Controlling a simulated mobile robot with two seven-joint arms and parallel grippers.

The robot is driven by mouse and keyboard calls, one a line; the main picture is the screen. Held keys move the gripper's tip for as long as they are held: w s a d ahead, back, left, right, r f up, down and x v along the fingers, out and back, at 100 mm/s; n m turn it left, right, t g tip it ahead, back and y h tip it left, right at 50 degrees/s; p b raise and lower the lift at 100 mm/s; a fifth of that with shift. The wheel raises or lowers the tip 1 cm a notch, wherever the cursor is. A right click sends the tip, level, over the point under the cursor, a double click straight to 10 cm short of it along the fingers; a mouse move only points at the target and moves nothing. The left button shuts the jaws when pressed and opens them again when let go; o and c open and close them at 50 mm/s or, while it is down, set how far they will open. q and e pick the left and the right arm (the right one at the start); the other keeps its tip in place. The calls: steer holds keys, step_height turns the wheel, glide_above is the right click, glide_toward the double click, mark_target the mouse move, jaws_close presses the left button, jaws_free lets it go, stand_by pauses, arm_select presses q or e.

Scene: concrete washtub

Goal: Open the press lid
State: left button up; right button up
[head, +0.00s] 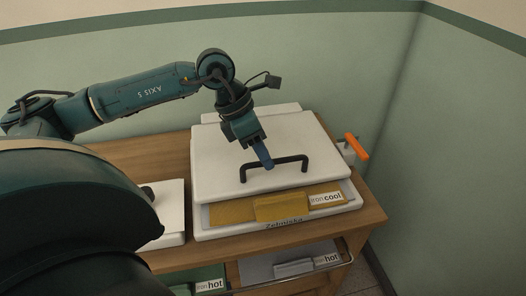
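The press (200,226) is a white box on a wooden table, with a flat white lid (222,160). The fingers overlap the bar in the picture. Whether they are closed around it is hidden by the angle. My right gripper is not in view.
An orange lever (356,146) sticks out at the press's right side. A smaller white object (172,205) stands to the left. The wooden table (376,212) has labelled bins below its front edge. Green walls stand close behind and to the right.

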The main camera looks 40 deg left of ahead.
arm_select(q)
steer(key=shift+d+f, duration=0.1)
steer(key=shift+f, duration=0.1)
jaws_close()
stand_by(0.3)
